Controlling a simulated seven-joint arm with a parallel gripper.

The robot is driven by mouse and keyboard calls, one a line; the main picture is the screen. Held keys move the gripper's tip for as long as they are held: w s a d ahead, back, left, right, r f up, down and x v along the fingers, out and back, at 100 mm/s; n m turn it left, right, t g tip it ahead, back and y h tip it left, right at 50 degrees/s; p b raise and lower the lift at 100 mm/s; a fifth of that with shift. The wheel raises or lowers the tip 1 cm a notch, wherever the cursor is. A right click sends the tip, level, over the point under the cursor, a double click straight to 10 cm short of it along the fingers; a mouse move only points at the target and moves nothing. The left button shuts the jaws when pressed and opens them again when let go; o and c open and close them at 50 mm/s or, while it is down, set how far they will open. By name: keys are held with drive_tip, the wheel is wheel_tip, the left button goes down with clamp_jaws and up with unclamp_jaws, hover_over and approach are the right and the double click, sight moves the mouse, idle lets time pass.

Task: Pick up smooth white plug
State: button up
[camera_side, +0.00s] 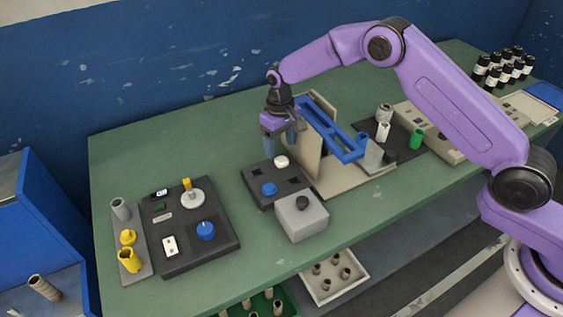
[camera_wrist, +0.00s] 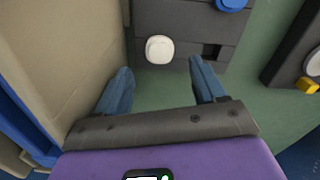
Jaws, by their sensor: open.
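A smooth white plug (camera_side: 281,161) sits on the dark block (camera_side: 262,190), at its far edge. In the wrist view the white plug (camera_wrist: 159,49) has a rounded square top and stands upright, ahead of the space between my fingertips. My gripper (camera_side: 293,138) is open and empty, with its blue fingers pointing down above and slightly beyond the plug in the side view. In the wrist view my gripper (camera_wrist: 160,72) has its fingers spread to either side of the plug's line, apart from it.
A beige upright panel (camera_side: 308,150) stands close beside my gripper, with a blue frame (camera_side: 333,137) next to it. A blue knob (camera_side: 269,188) is on the same dark block. A grey box (camera_side: 302,217) stands nearer the front. A control panel (camera_side: 180,259) lies to the left.

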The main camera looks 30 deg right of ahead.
sight(281, 159)
wheel_tip(281, 159, down, 4)
drive_tip(key=shift+s+f, duration=0.1)
drive_tip(key=shift+f, duration=0.1)
drive_tip(key=c, duration=1.1)
drive_tip(key=shift+r, duration=0.15)
